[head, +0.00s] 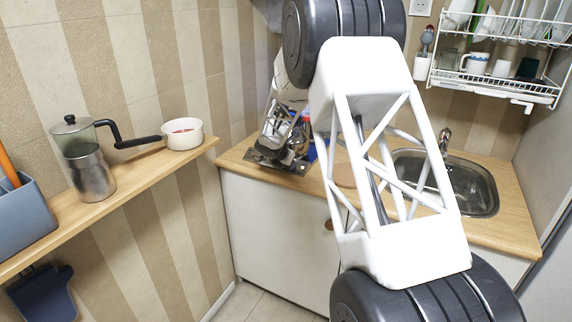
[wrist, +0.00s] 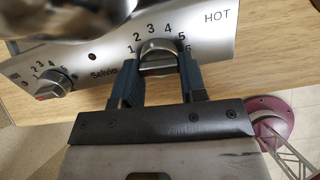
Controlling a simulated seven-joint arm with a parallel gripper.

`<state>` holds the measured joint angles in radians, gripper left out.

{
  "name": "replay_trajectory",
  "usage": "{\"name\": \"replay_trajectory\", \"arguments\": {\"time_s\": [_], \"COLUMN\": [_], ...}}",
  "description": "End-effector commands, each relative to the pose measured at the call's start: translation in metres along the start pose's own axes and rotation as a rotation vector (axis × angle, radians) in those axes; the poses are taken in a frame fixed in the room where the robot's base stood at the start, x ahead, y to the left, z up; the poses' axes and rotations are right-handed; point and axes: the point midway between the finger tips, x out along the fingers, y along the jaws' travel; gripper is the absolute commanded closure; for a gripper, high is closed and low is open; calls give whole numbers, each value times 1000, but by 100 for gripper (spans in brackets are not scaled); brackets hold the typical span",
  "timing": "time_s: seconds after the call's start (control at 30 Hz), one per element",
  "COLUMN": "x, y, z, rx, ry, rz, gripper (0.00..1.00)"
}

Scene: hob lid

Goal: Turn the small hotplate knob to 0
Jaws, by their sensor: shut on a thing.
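The hotplate's steel front panel (wrist: 105,62) fills the upper part of the wrist view, with "HOT" printed at right. Two knobs show on it. The right knob (wrist: 160,56) sits between the two fingers of my gripper (wrist: 160,75), which is shut on it. Numbers 1 to 6 arc around this knob; its pointer mark cannot be made out, so its setting is unclear. The left knob (wrist: 53,84) stands free, with a red mark on its lower left. In the head view the hotplate (head: 268,160) is on the counter's left end, largely hidden by my arm.
The wooden counter (head: 236,157) holds a sink (head: 482,190) at right and a round board (head: 345,176). A dish rack (head: 500,85) hangs above the sink. A shelf (head: 130,196) at left carries a coffee maker (head: 92,178) and a white saucepan (head: 183,138).

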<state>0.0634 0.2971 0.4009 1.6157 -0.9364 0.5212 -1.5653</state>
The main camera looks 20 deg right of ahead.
Motion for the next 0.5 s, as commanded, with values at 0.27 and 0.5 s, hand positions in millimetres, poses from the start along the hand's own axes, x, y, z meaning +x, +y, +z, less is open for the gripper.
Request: {"name": "replay_trajectory", "arguments": {"time_s": [0.27,0.5], "x": [0,0], "y": [0,0], "z": [0,0], "rx": [-93,-107], "ry": [0,0], "rz": [12,14], "gripper": [85,85]}}
